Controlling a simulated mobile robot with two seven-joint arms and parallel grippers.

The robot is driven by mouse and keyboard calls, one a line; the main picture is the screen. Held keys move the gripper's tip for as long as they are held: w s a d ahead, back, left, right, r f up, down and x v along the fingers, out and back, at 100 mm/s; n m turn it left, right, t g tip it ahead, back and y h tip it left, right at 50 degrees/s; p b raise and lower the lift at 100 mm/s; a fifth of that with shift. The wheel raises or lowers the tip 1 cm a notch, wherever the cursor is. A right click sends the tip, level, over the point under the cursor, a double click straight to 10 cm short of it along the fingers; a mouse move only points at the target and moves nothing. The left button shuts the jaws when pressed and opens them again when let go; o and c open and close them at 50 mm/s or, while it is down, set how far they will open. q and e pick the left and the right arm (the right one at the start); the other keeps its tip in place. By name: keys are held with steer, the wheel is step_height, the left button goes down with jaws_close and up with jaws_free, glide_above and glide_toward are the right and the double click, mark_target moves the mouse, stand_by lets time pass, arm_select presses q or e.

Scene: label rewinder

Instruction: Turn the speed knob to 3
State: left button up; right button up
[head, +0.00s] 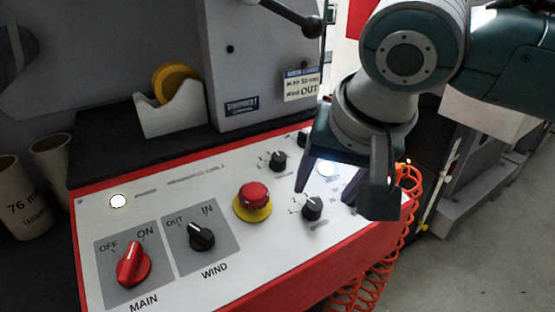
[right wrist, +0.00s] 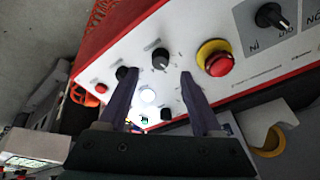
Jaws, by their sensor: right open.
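My right gripper (head: 326,192) is open and empty, pointing down over the right part of the white control panel (head: 215,265). Several small black knobs are there, and their labels are too small to read, so I cannot tell which is the speed knob. One knob (head: 312,208) by the front edge is close to the fingertips; in the right wrist view it (right wrist: 160,58) shows just beyond the gap between the fingers (right wrist: 158,76). Another knob (head: 278,160) is farther back. A third knob (right wrist: 127,73) is partly behind one finger. My left gripper is out of view.
A red and yellow emergency stop (head: 253,198) stands left of the gripper. The red MAIN switch (head: 133,264) and black WIND switch (head: 201,237) are farther left. A lit white lamp (right wrist: 147,95) lies between the fingers in view. An orange coiled hose (head: 385,250) hangs at the right.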

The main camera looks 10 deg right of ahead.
mark_target(315, 204)
steer(key=b+x, duration=0.1)
steer(key=x, duration=0.4)
steer(key=shift+w+f, duration=0.15)
steer(key=shift+f, duration=0.05)
jaws_close()
stand_by(0.3)
